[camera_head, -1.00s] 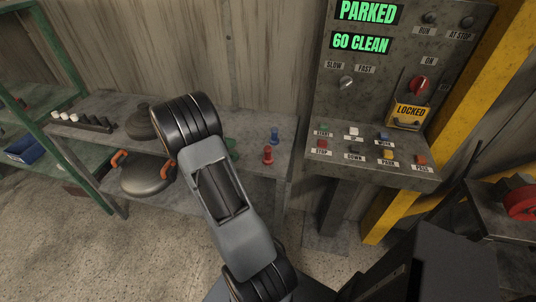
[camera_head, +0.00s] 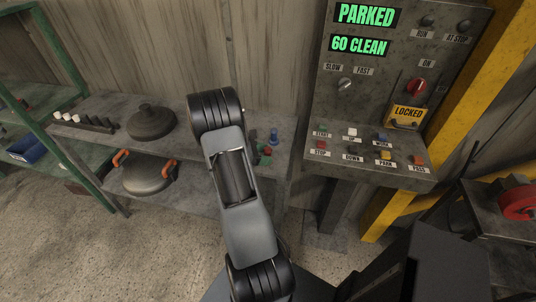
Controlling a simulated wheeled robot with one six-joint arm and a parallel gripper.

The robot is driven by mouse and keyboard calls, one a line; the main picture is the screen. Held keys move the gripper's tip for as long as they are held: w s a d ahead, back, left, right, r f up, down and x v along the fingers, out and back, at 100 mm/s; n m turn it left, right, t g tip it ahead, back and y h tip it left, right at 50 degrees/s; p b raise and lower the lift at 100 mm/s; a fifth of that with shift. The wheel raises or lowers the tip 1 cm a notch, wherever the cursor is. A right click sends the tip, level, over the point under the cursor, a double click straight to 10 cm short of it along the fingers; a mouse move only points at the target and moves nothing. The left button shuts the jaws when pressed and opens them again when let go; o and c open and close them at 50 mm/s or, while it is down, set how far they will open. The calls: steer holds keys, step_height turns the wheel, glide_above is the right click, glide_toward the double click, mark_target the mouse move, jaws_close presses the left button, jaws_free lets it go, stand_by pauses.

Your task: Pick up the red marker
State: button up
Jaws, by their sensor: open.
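The red marker (camera_head: 267,152) is on the grey shelf top (camera_head: 284,170), just right of my arm. Only a small part of its red shows; its lower part is covered. A blue marker (camera_head: 274,136) stands upright just behind it. My gripper (camera_head: 256,151) is mostly hidden behind my arm; a small dark part shows beside the red marker's left side. The jaws are open. I cannot tell whether they are around the marker or touching it. A small green patch (camera_head: 263,161) shows below the red one; what it belongs to is unclear.
A dark lidded dish (camera_head: 151,122) and a rack of white-topped pegs (camera_head: 85,122) are on the shelf at left. A pot with orange handles (camera_head: 147,174) sits on the lower shelf. The control panel (camera_head: 385,105) stands at right, beside a yellow post (camera_head: 475,90).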

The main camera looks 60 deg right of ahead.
steer(key=shift+s+d+f, duration=0.3)
steer(key=shift+s+d, duration=0.15)
steer(key=c, duration=1)
